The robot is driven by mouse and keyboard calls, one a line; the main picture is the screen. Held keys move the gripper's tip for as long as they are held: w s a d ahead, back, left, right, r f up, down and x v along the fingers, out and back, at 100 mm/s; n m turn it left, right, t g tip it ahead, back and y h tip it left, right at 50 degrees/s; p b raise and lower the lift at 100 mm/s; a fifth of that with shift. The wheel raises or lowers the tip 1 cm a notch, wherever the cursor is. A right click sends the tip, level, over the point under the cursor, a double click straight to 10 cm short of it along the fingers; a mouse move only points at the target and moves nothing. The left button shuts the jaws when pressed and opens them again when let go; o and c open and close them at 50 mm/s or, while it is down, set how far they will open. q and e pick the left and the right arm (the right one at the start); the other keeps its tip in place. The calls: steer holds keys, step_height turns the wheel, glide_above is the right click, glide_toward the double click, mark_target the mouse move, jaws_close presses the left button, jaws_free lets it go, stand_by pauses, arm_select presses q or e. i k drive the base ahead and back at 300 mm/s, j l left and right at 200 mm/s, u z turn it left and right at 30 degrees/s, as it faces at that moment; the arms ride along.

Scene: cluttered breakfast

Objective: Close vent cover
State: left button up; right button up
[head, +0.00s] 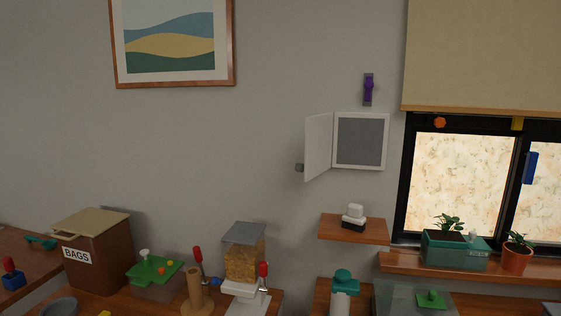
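The vent cover (318,146) is a white hinged panel on the wall in the head view. It stands open, swung out to the left of the square vent frame (360,167), which has a grey inside (360,139). A small grey knob (299,168) sits at the cover's free left edge. Neither of my grippers shows in the head view.
A small wooden shelf (334,233) with a white and black object (354,216) is below the vent. A purple wall fixture (368,89) is above it. A cereal dispenser (244,256), a brown bags box (98,252) and a planter (455,251) stand lower down.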

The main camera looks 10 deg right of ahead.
mark_target(318, 129)
steer(key=j+z, duration=0.1)
steer(key=z, duration=0.3)
steer(key=i+j+z, duration=0.15)
steer(key=z, duration=0.25)
steer(key=j+z, duration=0.15)
steer(key=z, duration=0.25)
steer(key=i+j+z, duration=0.1)
steer(key=j+z, duration=0.2)
steer(key=j, duration=0.9)
steer(key=j+z, duration=0.35)
steer(key=j, duration=0.85)
